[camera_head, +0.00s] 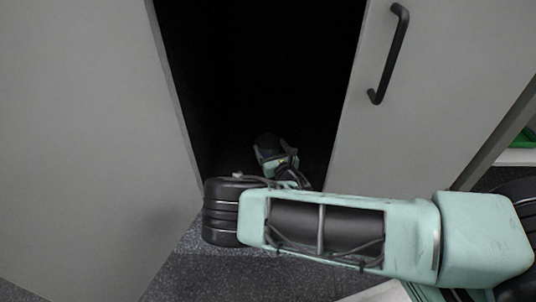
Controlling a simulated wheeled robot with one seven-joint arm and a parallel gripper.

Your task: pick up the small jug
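I cannot see a small jug in the head view. My arm reaches from the lower right toward a dark opening, and its far end goes into the shadow there. The fingers of my gripper cannot be made out, so what it holds, if anything, is hidden.
The dark opening (265,70) lies between a grey panel on the left (80,130) and a grey door on the right (440,70) with a black handle (390,53). Speckled dark floor (240,273) shows below. Something green (525,141) shows at the right edge.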

